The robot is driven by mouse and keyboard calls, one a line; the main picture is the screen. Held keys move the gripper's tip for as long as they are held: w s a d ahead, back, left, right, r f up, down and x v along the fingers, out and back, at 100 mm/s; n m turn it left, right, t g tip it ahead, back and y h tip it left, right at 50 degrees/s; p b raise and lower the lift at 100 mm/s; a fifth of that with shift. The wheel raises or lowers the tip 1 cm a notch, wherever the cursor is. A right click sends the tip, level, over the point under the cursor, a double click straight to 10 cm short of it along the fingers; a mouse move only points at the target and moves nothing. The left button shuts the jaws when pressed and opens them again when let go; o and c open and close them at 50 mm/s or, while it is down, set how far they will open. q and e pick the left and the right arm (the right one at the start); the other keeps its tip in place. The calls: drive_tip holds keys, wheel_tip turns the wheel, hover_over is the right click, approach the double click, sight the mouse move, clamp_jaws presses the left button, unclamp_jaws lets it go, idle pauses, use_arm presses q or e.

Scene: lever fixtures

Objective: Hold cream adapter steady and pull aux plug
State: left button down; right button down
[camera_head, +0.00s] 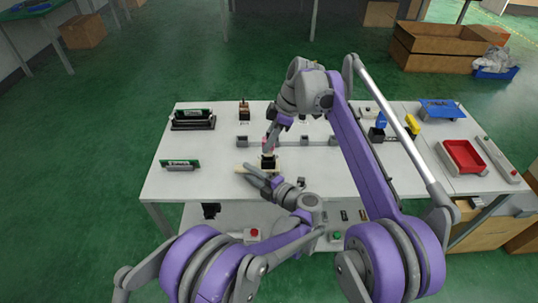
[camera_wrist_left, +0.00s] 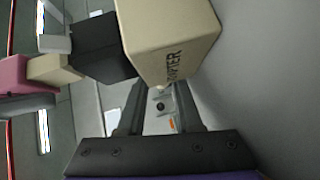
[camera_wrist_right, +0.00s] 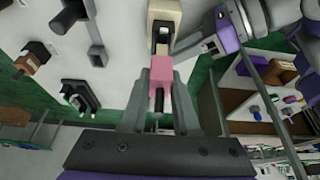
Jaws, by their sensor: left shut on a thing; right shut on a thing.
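The cream adapter (camera_wrist_left: 172,42), with lettering on its side, fills the upper middle of the left wrist view; its cream end also shows at the top of the right wrist view (camera_wrist_right: 163,12). My left gripper (camera_wrist_left: 158,92) is shut on it. A black block (camera_wrist_left: 102,46) sits against the adapter. A small cream piece and the pink plug (camera_wrist_right: 160,70) line up beyond it. My right gripper (camera_wrist_right: 163,84) is shut on the pink plug, with its dark stem between the fingers. How deep the plug sits is hidden. In the head view, both grippers meet near the table's front middle.
Several fixtures stand on the white table (camera_head: 215,185): a green board (camera_head: 180,164) at left, a black rack (camera_head: 193,121) behind it, and grey brackets across the middle. A red tray (camera_head: 462,156) lies at right. My right arm covers part of the table.

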sight(268, 132)
drive_tip(key=shift+r, duration=0.65)
drive_tip(key=shift+r, duration=1)
use_arm(q)
drive_tip(key=c, duration=0.5)
unclamp_jaws()
drive_tip(key=v, duration=1.2)
